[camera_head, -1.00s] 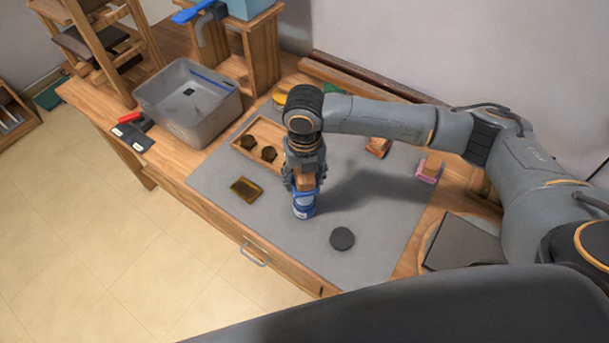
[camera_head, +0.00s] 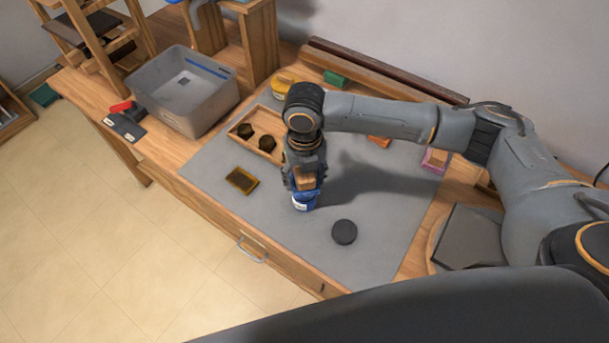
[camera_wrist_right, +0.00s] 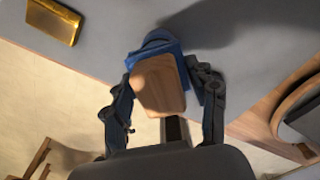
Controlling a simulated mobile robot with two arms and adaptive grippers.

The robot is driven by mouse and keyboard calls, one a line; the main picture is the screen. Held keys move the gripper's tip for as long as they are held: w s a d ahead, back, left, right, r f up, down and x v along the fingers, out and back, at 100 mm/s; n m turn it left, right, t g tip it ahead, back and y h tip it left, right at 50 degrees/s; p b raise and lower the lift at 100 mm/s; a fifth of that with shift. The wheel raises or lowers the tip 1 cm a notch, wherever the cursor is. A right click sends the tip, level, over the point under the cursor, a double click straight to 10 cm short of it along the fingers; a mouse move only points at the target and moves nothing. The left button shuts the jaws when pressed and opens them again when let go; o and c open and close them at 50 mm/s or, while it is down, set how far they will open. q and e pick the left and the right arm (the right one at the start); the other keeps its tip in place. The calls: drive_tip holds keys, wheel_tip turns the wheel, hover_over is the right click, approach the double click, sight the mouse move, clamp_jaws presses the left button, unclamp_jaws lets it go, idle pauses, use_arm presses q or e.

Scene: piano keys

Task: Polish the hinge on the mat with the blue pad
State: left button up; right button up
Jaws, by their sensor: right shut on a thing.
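The hinge (camera_head: 242,180) is a flat brass-yellow piece lying on the grey mat (camera_head: 285,240), left of my right gripper; it also shows at the top left of the right wrist view (camera_wrist_right: 54,20). My right gripper (camera_head: 304,178) is shut on the wooden handle (camera_wrist_right: 158,84) of the blue pad (camera_head: 304,201). The pad points down, at or just above the mat; I cannot tell whether it touches. In the right wrist view the blue pad (camera_wrist_right: 158,44) shows beyond the handle, apart from the hinge. My left gripper is not in view.
A dark round disc (camera_head: 344,232) lies on the mat. A wooden tray (camera_head: 232,129) with two dark knobs is behind the hinge. Yellow (camera_head: 281,85), green (camera_head: 335,78), orange (camera_head: 379,141) and pink (camera_head: 434,161) pads stand farther back. A grey bin (camera_head: 160,105) is at left.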

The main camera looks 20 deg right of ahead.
drive_tip(key=shift+f, duration=0.5)
idle(0.6)
drive_tip(key=shift+s+f, duration=0.1)
idle(2.0)
drive_tip(key=shift+p, duration=0.3)
wheel_tip(320, 180, up, 7)
drive_tip(key=p, duration=0.7)
drive_tip(key=shift+p, duration=0.3)
